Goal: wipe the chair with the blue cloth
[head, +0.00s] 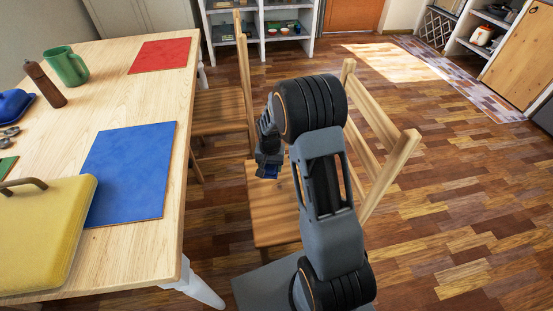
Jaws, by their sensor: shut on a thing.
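The near wooden chair has its seat (270,215) in the middle of the head view and its slatted back to the right. My arm hides part of the seat and back. My gripper (268,155) is over the far part of this seat, pointing down, shut on the blue cloth (268,172). Only a small dark blue bit of the cloth shows below the jaws. I cannot tell whether it touches the seat. A second wooden chair (218,110) stands farther back, beside the table.
The wooden table (130,255) on the left holds a flat blue sheet (130,170), a red sheet (160,55), a yellow case (45,235), a green mug (66,66) and a brown bottle (44,84). Shelves (262,25) stand behind. The floor (460,190) at right is clear.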

